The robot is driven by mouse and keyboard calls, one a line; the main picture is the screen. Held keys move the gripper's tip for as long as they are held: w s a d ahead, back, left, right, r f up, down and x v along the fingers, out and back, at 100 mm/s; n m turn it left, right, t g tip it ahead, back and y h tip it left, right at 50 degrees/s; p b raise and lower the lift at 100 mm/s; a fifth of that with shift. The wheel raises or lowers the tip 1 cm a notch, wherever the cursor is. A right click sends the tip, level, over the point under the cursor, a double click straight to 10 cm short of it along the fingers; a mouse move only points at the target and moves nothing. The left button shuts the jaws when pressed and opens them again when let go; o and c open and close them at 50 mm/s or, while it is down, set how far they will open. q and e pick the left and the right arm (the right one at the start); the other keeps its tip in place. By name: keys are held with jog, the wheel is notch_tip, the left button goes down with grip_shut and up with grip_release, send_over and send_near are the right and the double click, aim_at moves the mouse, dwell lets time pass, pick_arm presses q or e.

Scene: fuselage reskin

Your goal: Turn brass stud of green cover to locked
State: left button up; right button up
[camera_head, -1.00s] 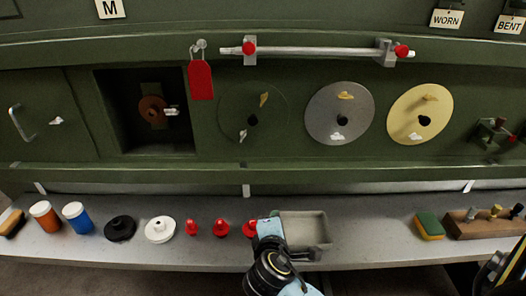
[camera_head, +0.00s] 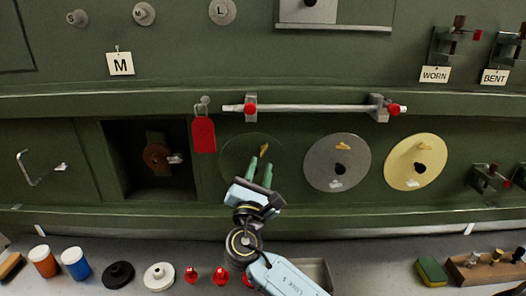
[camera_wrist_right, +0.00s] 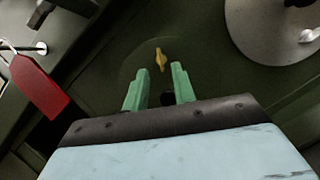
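The green cover (camera_head: 233,148) is a round disc set in the green wall, nearly the wall's colour. Its brass stud (camera_head: 264,149) is a small yellow tab near the top of the cover, standing steeply with a slight tilt. In the right wrist view the brass stud (camera_wrist_right: 160,59) stands just beyond and between the fingertips. My right gripper (camera_head: 260,168) is in front of the cover, its green fingers apart and pointing up toward the stud, with nothing between them. It hides the cover's lower part; a dark centre knob (camera_wrist_right: 168,98) shows between the fingers. My left gripper is out of view.
A grey disc (camera_head: 318,158) and a yellow disc (camera_head: 437,165) are to the right. A red tag (camera_head: 203,135) hangs close on the left, and a rod (camera_head: 310,108) runs above. A shelf with jars and a grey tray (camera_head: 315,272) lies below.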

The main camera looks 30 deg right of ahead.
aim_at(264, 152)
jog(key=shift+p+x, duration=0.45)
jog(key=shift+x, duration=1.85)
grip_shut()
